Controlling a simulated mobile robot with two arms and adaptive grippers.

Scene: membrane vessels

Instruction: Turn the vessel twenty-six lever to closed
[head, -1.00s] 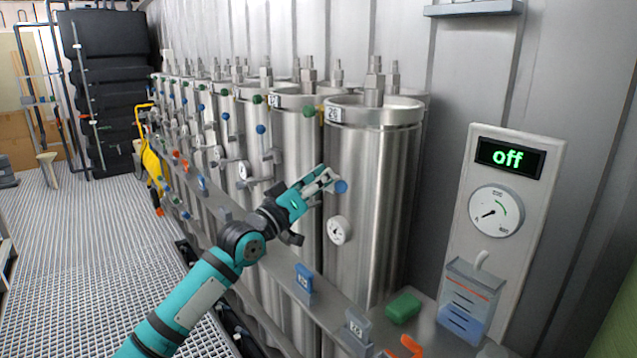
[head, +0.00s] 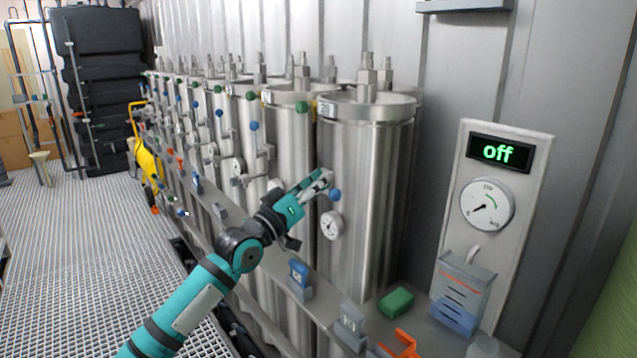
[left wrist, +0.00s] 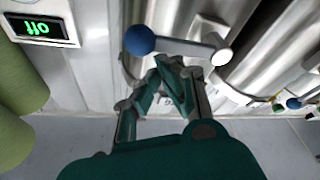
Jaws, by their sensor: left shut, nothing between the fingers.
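The nearest large steel vessel (head: 368,180) carries a small number label (head: 326,110) that is too blurred to read surely. Its lever ends in a blue ball (head: 335,194), just above a round gauge (head: 331,225). In the left wrist view, which is upside down, the lever (left wrist: 180,48) runs from the blue ball (left wrist: 140,40) to its pivot (left wrist: 221,57). My left gripper (head: 328,178) is shut and empty, its tips close against the lever's upper side near the ball. Exact contact is hard to tell. My right gripper is not in view.
A wall panel (head: 540,145) at right has a display reading "off" (head: 498,152) and a dial (head: 487,205). A ledge below holds a green block (head: 396,302), blue tags (head: 299,274) and an orange item (head: 405,342). More vessels stand in a row toward the back left.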

